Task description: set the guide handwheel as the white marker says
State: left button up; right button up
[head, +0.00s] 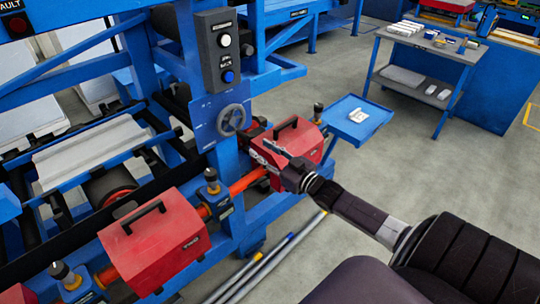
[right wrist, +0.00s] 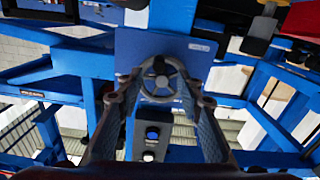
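The guide handwheel (head: 231,120) is a grey spoked wheel on a blue plate (head: 207,130) of the machine frame, below the button box. My right gripper (head: 264,153) is open, to the right of and below the handwheel in the head view, over a red box. The right wrist view also shows the right gripper (right wrist: 162,90) open, with nothing held. I cannot make out the white marker. My left gripper is out of view.
A grey button box (head: 218,50) with a white and a blue button is above the handwheel. Red handled covers (head: 155,240) sit along the orange roller. A blue tray (head: 357,118) projects at the right. A grey-topped cart (head: 430,45) stands beyond open floor.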

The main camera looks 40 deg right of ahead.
jog(key=shift+s+d, duration=0.1)
jog(key=shift+s, duration=1.45)
